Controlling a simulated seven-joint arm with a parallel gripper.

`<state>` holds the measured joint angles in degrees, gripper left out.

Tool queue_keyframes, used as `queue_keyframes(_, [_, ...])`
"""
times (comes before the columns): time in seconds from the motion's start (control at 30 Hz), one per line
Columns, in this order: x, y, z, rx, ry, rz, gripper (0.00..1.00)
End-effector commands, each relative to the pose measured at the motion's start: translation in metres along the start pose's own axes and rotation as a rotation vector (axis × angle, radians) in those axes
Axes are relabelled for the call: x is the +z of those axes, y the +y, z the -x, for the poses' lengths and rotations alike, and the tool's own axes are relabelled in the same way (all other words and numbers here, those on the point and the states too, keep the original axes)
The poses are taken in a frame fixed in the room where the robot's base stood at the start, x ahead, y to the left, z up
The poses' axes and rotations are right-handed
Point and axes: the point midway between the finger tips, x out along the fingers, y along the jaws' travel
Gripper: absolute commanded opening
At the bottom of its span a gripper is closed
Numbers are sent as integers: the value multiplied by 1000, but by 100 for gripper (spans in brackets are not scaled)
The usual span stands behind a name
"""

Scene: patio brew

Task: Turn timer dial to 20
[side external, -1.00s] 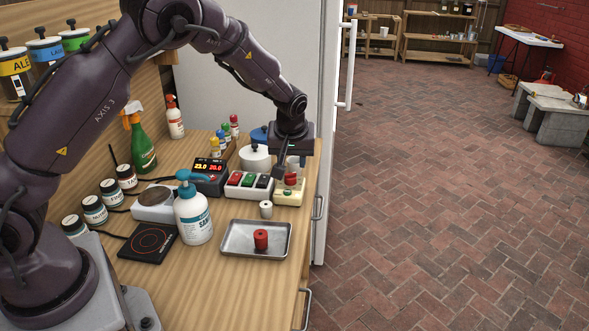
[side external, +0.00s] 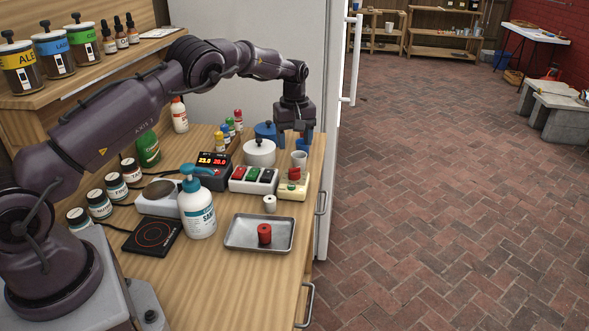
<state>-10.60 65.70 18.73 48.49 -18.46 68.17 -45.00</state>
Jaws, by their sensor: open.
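A small cream box with a red knob (side external: 293,174) on top stands near the bench's right edge and looks like the timer. Its markings are too small to read, so I cannot tell the dial's setting. My gripper (side external: 295,143) points down above and behind the box, apart from the knob. Its two fingers are spread and nothing shows between them. A white mug (side external: 299,160) stands just behind the box, below my gripper.
A switch box (side external: 254,181) and a black display unit (side external: 215,172) stand left of the cream box. A white lidded pot (side external: 259,154) is behind. A metal tray (side external: 240,238) with a red cylinder (side external: 264,234) and a pump bottle (side external: 196,210) are in front.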

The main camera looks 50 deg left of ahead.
Motion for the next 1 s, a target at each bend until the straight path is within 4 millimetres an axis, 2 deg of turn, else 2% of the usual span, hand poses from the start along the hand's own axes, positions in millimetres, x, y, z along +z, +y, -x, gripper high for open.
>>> queue_keyframes(0.03, [0,-1,-13,-5,-2,-1,61])
queue_keyframes(0.2, [0,-1,-49,-3,-1,0,61])
queue_keyframes(0.4, [0,-1,-79,-2,1,0,61])
queue_keyframes(0.6, [-1,0,-91,1,3,0,61])
queue_keyframes(0.87, [0,0,-92,1,3,0,61])
queue_keyframes(1.0, [0,0,-92,1,3,0,31])
